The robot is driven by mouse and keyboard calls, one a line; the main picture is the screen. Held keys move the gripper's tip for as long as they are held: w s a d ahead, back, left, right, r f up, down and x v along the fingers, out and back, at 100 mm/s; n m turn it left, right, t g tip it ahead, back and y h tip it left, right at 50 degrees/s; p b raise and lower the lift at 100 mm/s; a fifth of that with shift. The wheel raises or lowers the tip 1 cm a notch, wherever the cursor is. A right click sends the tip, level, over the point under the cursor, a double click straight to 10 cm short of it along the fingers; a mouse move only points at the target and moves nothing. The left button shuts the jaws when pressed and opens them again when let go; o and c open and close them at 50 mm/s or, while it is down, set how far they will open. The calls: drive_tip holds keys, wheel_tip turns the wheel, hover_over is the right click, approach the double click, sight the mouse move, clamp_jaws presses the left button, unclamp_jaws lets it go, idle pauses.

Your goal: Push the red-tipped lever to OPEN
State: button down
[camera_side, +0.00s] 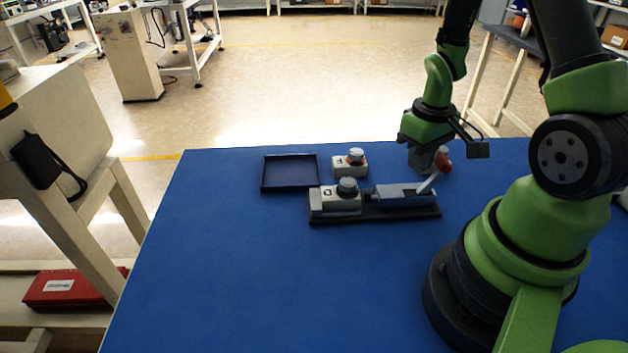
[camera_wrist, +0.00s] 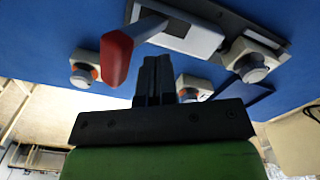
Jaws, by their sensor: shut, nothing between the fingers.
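The lever has a red tip (camera_side: 443,160) and a light grey arm (camera_side: 428,184) that rises tilted up and to the right from a grey housing (camera_side: 400,194). In the wrist view the red tip (camera_wrist: 116,58) is large, left of my fingers. My gripper (camera_side: 424,168) is low over the far side of the lever, beside the red tip. In the wrist view its fingers (camera_wrist: 155,72) are together and empty. I cannot tell whether they touch the tip. No OPEN marking is readable.
The housing shares a dark base plate (camera_side: 375,214) with a knobbed block (camera_side: 340,198). Another knobbed block (camera_side: 350,164) and an empty dark tray (camera_side: 290,174) stand behind it. Another block (camera_wrist: 85,70) shows left in the wrist view. The blue table's front left is clear.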

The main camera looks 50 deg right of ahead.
drive_tip(key=shift+w+a, duration=0.3)
wheel_tip(320, 180, up, 8)
idle(0.8)
